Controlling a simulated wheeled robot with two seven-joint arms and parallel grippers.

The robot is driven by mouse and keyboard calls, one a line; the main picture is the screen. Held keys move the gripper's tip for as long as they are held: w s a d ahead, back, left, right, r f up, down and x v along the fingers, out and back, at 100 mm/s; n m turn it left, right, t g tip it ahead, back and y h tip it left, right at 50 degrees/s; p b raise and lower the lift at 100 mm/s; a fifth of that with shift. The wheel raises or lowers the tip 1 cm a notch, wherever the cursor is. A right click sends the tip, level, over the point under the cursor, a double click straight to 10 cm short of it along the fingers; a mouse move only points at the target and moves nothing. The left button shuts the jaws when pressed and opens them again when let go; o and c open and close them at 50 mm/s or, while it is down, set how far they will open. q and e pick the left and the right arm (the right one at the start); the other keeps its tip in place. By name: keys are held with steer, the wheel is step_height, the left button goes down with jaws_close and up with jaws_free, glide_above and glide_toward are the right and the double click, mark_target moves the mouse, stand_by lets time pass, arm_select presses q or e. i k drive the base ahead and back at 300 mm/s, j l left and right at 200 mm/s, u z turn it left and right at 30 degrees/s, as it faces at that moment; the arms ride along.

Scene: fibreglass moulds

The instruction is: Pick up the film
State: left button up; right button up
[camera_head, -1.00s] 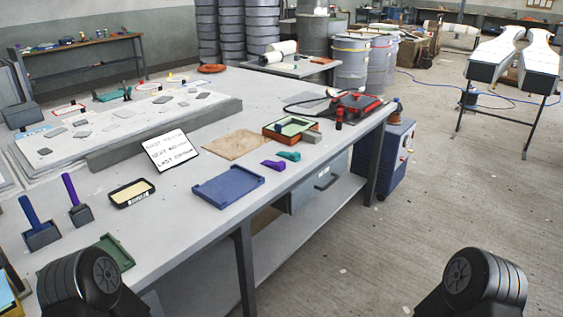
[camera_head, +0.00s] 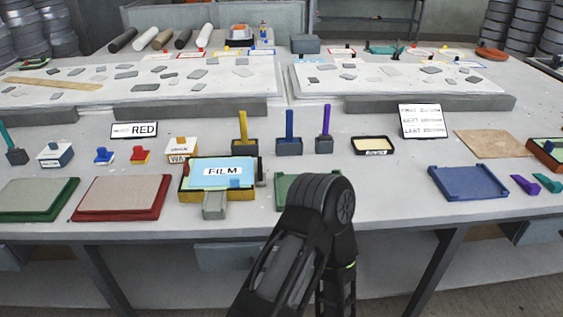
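The film (camera_head: 205,168) is a light blue sheet with a white FILM label, lying on a yellow and dark tray (camera_head: 190,195) on the bench. A small blue tab shows at its front right. A grey block (camera_head: 214,206) sticks out at the tray's front. One of my arms rises from the bottom centre, right of the film and apart from it in the picture. No gripper fingertips show clearly.
The bench (camera_head: 400,215) holds a red-edged board (camera_head: 122,197) and a green-edged board (camera_head: 35,199) left of the film. A green tray (camera_head: 288,188) is partly behind my arm. A blue tray (camera_head: 468,182) lies right. Upright-handled tools (camera_head: 289,135) stand behind.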

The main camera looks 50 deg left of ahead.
mark_target(235, 172)
steer(key=u, duration=2)
steer(key=j+z, duration=0.1)
steer(key=z, duration=0.35)
steer(key=j+z, duration=0.1)
steer(key=z, duration=0.3)
steer(key=j+z, duration=0.1)
steer(key=z, duration=0.35)
steer(key=j+z, duration=0.1)
steer(key=z, duration=0.3)
steer(key=k+j+z, duration=0.1)
steer(key=j+z, duration=0.15)
steer(key=k+j+z, duration=0.1)
steer(key=j+z, duration=0.15)
steer(key=j, duration=0.2)
steer(key=k+j+z, duration=0.25)
steer(key=j+z, duration=0.25)
steer(key=j, duration=0.15)
steer(key=k+j, duration=0.5)
steer(key=j+z, duration=0.05)
steer(key=j, duration=0.05)
